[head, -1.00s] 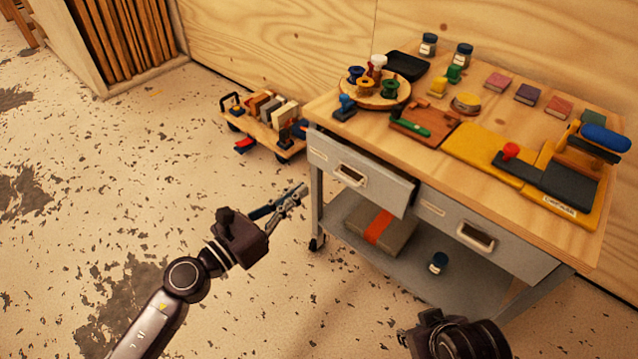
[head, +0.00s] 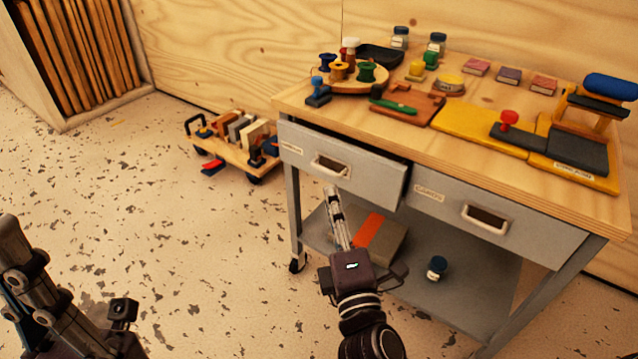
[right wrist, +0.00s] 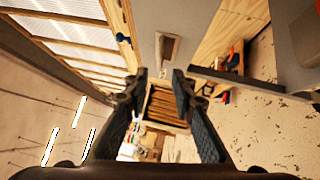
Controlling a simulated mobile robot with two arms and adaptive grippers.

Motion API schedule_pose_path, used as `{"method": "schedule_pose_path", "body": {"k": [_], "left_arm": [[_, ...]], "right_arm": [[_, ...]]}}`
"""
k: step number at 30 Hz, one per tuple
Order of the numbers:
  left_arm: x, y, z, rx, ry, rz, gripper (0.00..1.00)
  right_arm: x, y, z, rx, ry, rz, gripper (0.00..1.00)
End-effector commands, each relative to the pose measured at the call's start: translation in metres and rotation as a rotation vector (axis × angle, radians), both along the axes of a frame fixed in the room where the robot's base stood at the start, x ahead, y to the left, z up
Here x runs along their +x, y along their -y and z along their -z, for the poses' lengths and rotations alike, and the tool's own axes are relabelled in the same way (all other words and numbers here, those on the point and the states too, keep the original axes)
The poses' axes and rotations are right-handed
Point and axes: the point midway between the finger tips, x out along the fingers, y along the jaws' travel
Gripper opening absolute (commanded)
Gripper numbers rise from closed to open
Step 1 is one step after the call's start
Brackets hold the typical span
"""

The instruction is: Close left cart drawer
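The grey cart's left drawer (head: 365,183) is pulled partly out, with a dark gap above its front and its right side showing. Its pale handle (head: 331,167) sits near the middle of the front. My right gripper (head: 331,190) is at the drawer front, its tips just below the handle in the picture; I cannot tell if they touch. In the right wrist view its fingers (right wrist: 160,75) are apart and empty, with the drawer handle (right wrist: 167,50) beyond them. My left gripper (head: 20,255) is at the lower left, partly cut off, its opening unclear.
The right drawer (head: 500,225) looks shut. The wooden cart top (head: 450,145) carries spools, jars and a yellow board. A box with an orange band (head: 385,240) and a jar (head: 437,268) stand on the lower shelf.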

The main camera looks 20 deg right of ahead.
Motion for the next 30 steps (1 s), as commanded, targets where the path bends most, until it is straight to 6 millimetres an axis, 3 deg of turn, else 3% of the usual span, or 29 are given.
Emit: {"method": "schedule_pose_path", "body": {"k": [18, 30], "left_arm": [[0.0, 0.0, -0.024, -0.002, -0.001, 0.003, 0.0], [0.0, 0.0, -0.024, -0.002, -0.002, 0.003, 0.0]], "right_arm": [[0.07, 0.008, -0.011, -0.002, 0.003, -0.001, 0.24], [0.076, 0.009, -0.011, -0.001, 0.001, 0.0, 0.24]]}}
